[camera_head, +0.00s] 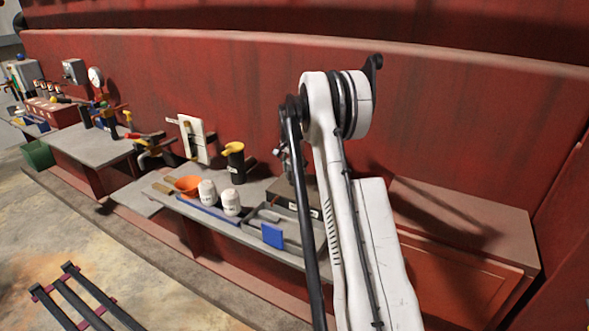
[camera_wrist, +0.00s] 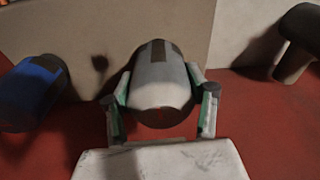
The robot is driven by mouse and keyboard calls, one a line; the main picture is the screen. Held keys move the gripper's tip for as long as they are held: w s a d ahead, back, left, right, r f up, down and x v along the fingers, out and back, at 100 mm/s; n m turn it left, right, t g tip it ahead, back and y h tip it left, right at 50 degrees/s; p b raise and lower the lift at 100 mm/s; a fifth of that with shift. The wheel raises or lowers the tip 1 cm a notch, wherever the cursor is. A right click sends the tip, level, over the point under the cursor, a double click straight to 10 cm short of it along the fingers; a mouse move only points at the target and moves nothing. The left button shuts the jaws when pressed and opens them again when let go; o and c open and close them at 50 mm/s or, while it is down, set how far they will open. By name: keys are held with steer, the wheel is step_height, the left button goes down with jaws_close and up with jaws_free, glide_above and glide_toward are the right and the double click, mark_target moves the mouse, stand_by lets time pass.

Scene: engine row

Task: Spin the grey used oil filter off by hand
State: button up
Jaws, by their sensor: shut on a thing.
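In the wrist view the grey oil filter (camera_wrist: 163,78), a rounded cylinder with a dark patch at its top, sits against a beige upright block (camera_wrist: 95,35). My gripper (camera_wrist: 160,104) has one finger on each side of the filter, shut on it. The filter's joint with the block is hidden behind its body. A blue cylinder (camera_wrist: 32,92) with a dark band stands out to the left of it. In the head view my white arm covers the work spot; the grey filter cannot be made out there.
In the head view two white canisters (camera_head: 207,192) (camera_head: 231,203), an orange funnel (camera_head: 187,185), a black jug with a yellow top (camera_head: 234,163) and a tray with a blue item (camera_head: 273,236) stand on the bench. A dark knob-like part (camera_wrist: 298,42) is right in the wrist view.

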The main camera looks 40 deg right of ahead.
steer(key=c, duration=0.4)
steer(key=n+b, duration=0.2)
steer(key=n, duration=0.2)
steer(key=shift+f, duration=0.1)
steer(key=shift+c, duration=0.2)
steer(key=n+b, duration=0.1)
steer(key=n, duration=0.3)
steer(key=shift+t+y, duration=0.4)
steer(key=n+b, duration=0.1)
steer(key=n, duration=0.3)
steer(key=shift+y, duration=0.3)
steer(key=n+b, duration=0.1)
steer(key=n, duration=0.4)
steer(key=shift+r+y, duration=0.2)
steer(key=shift+y, duration=0.2)
steer(key=o, duration=1.5)
